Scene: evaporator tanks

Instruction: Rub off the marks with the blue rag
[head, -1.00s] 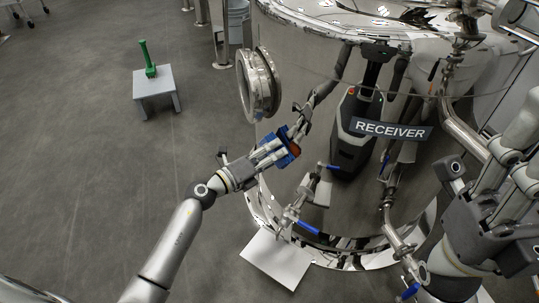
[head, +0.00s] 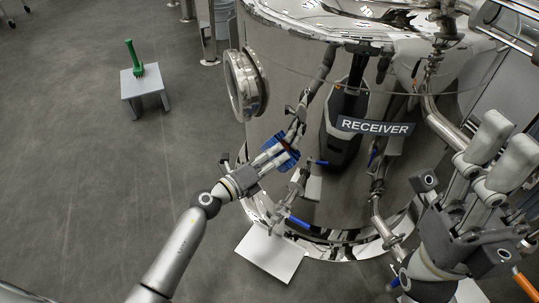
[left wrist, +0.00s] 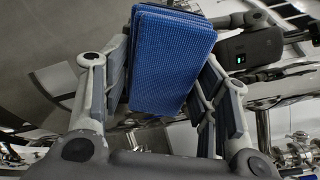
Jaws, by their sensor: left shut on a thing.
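My left gripper (head: 279,156) is shut on the blue rag (head: 289,161) and holds it against or very near the shiny wall of the receiver tank (head: 295,100). The rag looks like a folded, ribbed blue pad between the two fingers in the left wrist view (left wrist: 170,62). A small dark reddish patch shows by the rag's upper edge; I cannot tell whether it is a mark. Other marks cannot be made out among the reflections. My right gripper (head: 501,152) is at the right edge, its two pale fingers apart, with nothing seen between them.
Blue-handled valves (head: 299,222) and pipes stick out low on the tank. A white sheet (head: 270,254) lies on the floor below.

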